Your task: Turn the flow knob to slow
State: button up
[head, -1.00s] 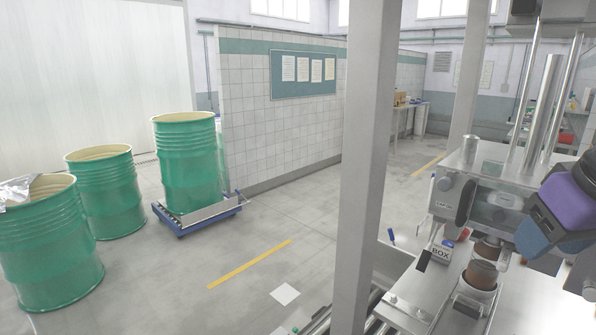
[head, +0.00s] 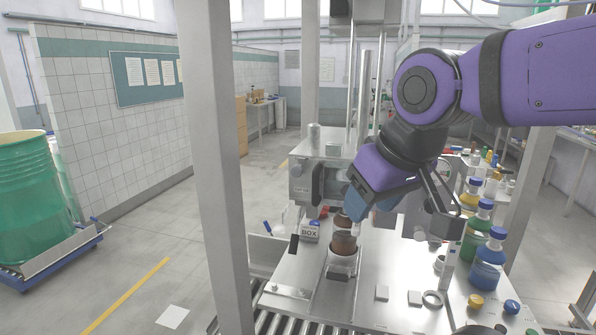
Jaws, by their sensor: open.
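The filling machine's steel head (head: 325,150) stands in the middle. A small round grey knob (head: 296,170) shows on its left face, with a dark rounded part (head: 317,186) beside it. I cannot tell for certain which is the flow knob, and no setting mark is readable. My arm reaches in from the right, its wrist bent down in front of the machine's right side.
Bottles with blue caps (head: 487,262) stand on the right. A grey post (head: 212,150) rises at left. A green drum (head: 35,195) stands beyond open floor.

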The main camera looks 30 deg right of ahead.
aim_at(512, 307)
jog(key=z, duration=1.35)
